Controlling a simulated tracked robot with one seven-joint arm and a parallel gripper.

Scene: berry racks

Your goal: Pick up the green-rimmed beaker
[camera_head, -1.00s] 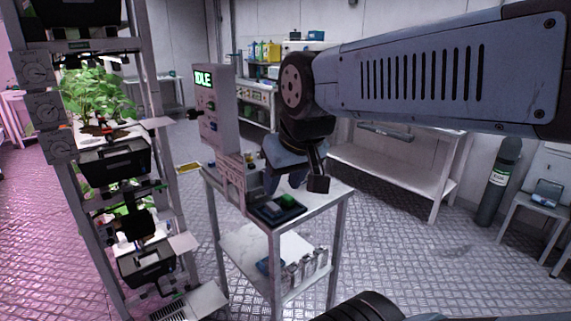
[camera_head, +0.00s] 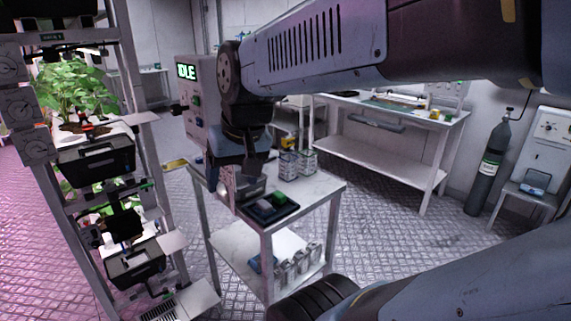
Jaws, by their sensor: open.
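Two small clear beakers stand side by side on the top of the metal table: a left beaker (camera_head: 289,166) and a right beaker (camera_head: 308,161). Their rims are too small for me to tell which one is green. My gripper (camera_head: 243,183) is open and points down over the left part of the same table, to the left of the beakers and apart from them. My wrist partly hides its fingers. I see nothing held in it.
A dark tray (camera_head: 262,212) with a green block (camera_head: 279,198) lies at the table's front. A control box (camera_head: 190,115) reading "IDLE" stands behind my gripper. Several containers sit on the lower shelf (camera_head: 232,240). A plant rack (camera_head: 75,205) stands left; a gas cylinder (camera_head: 488,175) stands right.

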